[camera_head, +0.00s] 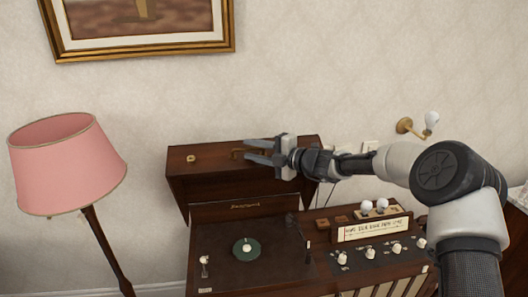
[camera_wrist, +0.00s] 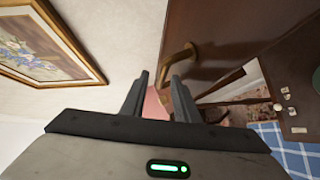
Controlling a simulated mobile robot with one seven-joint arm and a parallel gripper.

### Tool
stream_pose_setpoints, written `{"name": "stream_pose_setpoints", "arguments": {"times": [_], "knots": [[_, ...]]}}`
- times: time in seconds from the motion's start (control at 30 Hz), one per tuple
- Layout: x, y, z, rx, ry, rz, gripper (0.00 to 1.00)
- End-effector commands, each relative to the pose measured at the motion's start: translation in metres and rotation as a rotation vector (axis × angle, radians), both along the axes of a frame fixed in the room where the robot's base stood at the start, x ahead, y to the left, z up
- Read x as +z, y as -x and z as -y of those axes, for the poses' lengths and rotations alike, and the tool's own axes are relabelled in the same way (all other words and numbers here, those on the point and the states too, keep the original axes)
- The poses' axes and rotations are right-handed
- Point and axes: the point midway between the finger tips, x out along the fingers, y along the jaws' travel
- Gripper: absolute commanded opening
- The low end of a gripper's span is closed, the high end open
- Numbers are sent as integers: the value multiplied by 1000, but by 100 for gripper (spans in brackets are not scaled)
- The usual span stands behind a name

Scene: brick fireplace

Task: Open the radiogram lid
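The radiogram (camera_head: 275,255) stands against the wall. Its brown wooden lid (camera_head: 190,180) is raised at the back, so the turntable deck with its green disc (camera_head: 246,249) is exposed. A brass handle (camera_head: 238,153) is on the lid, near my fingertips. My gripper (camera_head: 250,151) is level with the lid's upper part, with its fingers apart and pointing left. In the wrist view, the open fingers (camera_wrist: 160,80) have the brass handle (camera_wrist: 178,60) just ahead, and the lid (camera_wrist: 215,30) at the right. I cannot tell whether a finger touches the handle.
A pink-shaded floor lamp (camera_head: 66,160) stands left of the radiogram. A gold-framed picture (camera_head: 140,47) hangs above. A wall lamp (camera_head: 418,124) is behind my arm. Control knobs (camera_head: 370,252) sit at the radiogram's right, below my arm.

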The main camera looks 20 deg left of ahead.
Motion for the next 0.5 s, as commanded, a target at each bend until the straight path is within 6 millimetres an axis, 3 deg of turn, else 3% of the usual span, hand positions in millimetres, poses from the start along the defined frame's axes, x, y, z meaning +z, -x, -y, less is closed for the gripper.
{"name": "stream_pose_setpoints", "arguments": {"times": [0.17,0.5], "knots": [[3,4,24,-3,0,0,28],[14,22,104,-4,0,1,28]]}}
